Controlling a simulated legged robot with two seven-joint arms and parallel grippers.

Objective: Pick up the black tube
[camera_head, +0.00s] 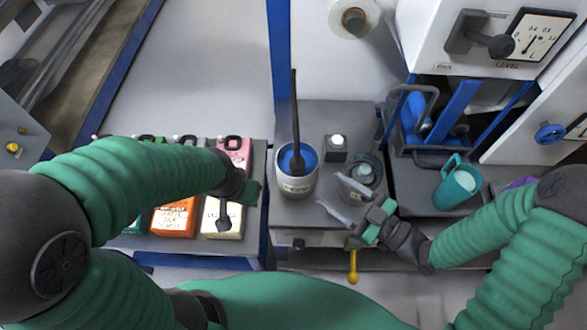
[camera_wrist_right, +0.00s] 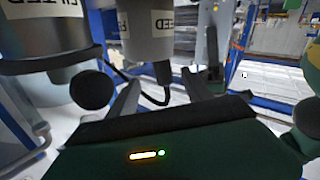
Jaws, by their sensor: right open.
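A long thin black rod (camera_head: 294,118) stands upright in a light grey can with blue contents (camera_head: 297,180) at the middle of the bench. It is the clearest black, tube-like thing; I cannot tell if it is the task's tube. My right gripper (camera_head: 345,198) is open and empty, right of the can and in front of a dark round container (camera_head: 365,170). The right wrist view shows its spread fingers (camera_wrist_right: 163,92), a labelled grey cylinder (camera_wrist_right: 150,45) and a thin black hose (camera_wrist_right: 145,95) beyond them. My left gripper (camera_head: 240,187) is over the cartons; its jaws are unclear.
Several cartons with black-topped caps stand left, including a white one (camera_head: 222,218) and an orange one (camera_head: 173,221). A small dark box (camera_head: 336,148) is behind the container. A teal mug (camera_head: 457,183) and blue rack (camera_head: 420,120) are right. A yellow handle (camera_head: 353,266) hangs in front.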

